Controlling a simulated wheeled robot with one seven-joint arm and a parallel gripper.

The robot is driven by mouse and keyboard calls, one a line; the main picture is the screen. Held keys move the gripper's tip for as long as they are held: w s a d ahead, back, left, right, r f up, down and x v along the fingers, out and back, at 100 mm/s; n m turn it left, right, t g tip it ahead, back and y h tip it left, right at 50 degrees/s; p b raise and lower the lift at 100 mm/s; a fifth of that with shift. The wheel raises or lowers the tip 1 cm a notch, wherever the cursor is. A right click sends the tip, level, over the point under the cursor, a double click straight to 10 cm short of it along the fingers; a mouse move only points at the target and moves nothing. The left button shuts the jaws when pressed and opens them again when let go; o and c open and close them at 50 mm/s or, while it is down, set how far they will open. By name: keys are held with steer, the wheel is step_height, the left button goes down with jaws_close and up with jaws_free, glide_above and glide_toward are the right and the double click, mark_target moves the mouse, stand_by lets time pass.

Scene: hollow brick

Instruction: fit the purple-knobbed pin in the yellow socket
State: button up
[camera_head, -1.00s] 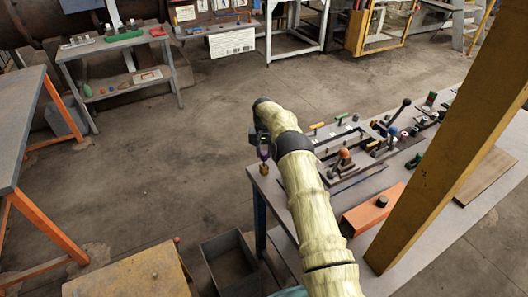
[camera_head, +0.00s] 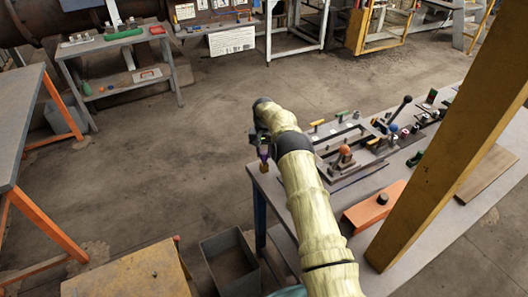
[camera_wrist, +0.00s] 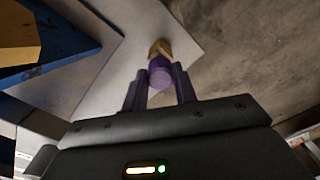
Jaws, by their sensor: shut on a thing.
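The purple knob of the pin (camera_wrist: 160,74) is between the two fingers of my gripper (camera_wrist: 161,88) in the wrist view, and the gripper is shut on it. The yellow socket (camera_wrist: 160,48) shows just beyond the knob, in line with it. In the head view the purple knob (camera_head: 263,154) is below my gripper (camera_head: 263,148), over the small yellow socket (camera_head: 263,168) near the left corner of the grey table. The pin's shank is hidden, and I cannot tell how deep it sits in the socket.
The grey table (camera_head: 300,208) holds a dark fixture frame with knobbed levers (camera_head: 345,155) and an orange block (camera_head: 375,206) right of my arm. A yellow post (camera_head: 450,150) crosses the right side. A grey bin (camera_head: 229,262) stands on the floor. Open floor lies left of the table.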

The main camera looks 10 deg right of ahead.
steer(key=shift+f+b, duration=0.85)
steer(key=shift+f, duration=0.3)
stand_by(0.4)
steer(key=o, duration=1)
steer(key=shift+o, duration=0.2)
steer(key=shift+r, duration=0.15)
step_height(320, 180, up, 17)
steer(key=shift+p, duration=0.3)
steer(key=shift+r, duration=0.15)
